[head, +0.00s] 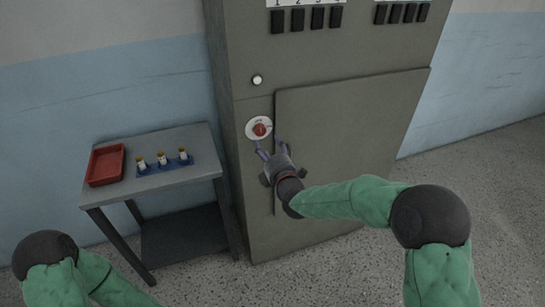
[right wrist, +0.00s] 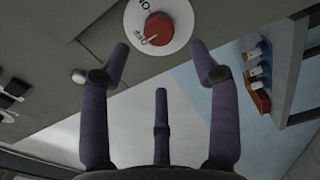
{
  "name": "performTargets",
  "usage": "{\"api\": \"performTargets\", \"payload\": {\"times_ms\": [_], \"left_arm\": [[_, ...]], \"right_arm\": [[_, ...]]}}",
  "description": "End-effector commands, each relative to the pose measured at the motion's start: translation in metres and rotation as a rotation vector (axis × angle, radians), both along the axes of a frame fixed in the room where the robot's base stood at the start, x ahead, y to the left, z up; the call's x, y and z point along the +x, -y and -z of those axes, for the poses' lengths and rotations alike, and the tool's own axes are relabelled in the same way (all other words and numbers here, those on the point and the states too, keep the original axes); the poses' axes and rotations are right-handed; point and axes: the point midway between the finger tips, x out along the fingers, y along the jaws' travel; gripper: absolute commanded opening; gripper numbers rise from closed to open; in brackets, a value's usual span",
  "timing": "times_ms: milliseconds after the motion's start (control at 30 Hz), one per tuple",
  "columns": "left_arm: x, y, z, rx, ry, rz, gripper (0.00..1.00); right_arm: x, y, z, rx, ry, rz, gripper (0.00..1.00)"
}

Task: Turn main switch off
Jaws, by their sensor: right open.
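The main switch is a red rotary knob (head: 260,130) on a round white plate (head: 250,134), on the front of a grey cabinet left of its door. In the right wrist view the red knob (right wrist: 158,29) is at the top centre, with part of its lettering cut off at the frame edge. My right gripper (head: 268,147) is open just in front of and below the knob, its fingers spread to either side. In the right wrist view its fingertips (right wrist: 160,62) show nothing between them, and the knob lies beyond. My left gripper is out of the head view; only my left arm shows.
A white round button (head: 257,80) sits above the switch. Black switches (head: 305,19) line the cabinet's top. A closed door panel (head: 345,130) is right of the switch. A grey table (head: 190,139) at left bears a red tray (head: 106,165) and a blue holder (head: 172,166) with small bottles.

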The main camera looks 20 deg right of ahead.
Motion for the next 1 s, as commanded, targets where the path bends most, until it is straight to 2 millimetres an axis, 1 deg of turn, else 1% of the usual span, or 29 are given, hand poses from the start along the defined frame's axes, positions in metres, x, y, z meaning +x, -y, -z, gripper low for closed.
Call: {"api": "performTargets", "payload": {"times_ms": [33,200,400,933,1000], "left_arm": [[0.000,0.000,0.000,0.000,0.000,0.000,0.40],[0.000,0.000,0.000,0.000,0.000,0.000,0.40],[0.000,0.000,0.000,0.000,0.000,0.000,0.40],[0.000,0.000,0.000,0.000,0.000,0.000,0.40],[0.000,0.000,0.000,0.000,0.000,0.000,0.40]], "right_arm": [[-0.009,0.001,-0.001,0.000,0.000,0.000,0.62],[-0.031,0.001,-0.001,0.000,0.002,0.000,0.62],[-0.045,0.001,0.000,0.000,0.001,-0.001,0.62],[-0.047,0.001,0.000,0.001,0.001,-0.002,0.62],[-0.047,0.000,0.004,0.012,-0.010,-0.004,0.62]]}}
